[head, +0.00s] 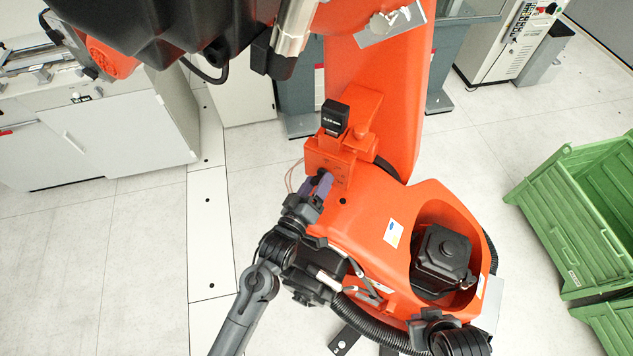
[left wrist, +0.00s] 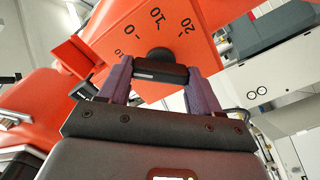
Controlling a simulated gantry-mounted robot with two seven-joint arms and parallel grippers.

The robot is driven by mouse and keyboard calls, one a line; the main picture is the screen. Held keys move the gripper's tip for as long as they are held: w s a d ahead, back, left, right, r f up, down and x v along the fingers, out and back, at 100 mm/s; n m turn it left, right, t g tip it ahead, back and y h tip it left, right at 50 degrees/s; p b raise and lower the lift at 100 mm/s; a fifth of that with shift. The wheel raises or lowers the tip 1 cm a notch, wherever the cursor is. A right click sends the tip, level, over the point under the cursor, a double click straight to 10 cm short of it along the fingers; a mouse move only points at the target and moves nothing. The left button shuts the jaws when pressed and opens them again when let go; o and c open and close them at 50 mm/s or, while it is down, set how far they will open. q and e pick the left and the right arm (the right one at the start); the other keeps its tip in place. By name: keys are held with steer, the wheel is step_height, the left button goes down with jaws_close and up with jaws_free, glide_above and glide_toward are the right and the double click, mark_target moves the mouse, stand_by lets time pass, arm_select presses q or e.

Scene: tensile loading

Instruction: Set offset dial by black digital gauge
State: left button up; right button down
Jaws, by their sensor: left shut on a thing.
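The black digital gauge (head: 335,117) sits on top of an orange block on the big orange machine. Its small pale display text is too small to read. My left gripper (head: 321,184) is at the left face of that block, below the gauge. In the left wrist view, my left gripper (left wrist: 160,73) has its purple fingers shut on the sides of the black offset dial (left wrist: 159,55).
The orange machine base (head: 375,225) with a black motor (head: 443,256) lies right of my left gripper. Green crates (head: 585,205) stand at the far right. A grey-white bench machine (head: 95,125) stands at the left. Floor between it and the orange machine is open.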

arm_select(q)
steer(key=shift+n, duration=0.4)
steer(key=o, duration=1.1)
steer(key=shift+c, duration=0.2)
steer(key=shift+s+a+f, duration=0.1)
steer(key=shift+s+a, duration=0.05)
steer(key=shift+s, duration=0.15)
steer(key=b+v, duration=0.2)
steer(key=v, duration=0.8)
steer(key=shift+s, duration=0.1)
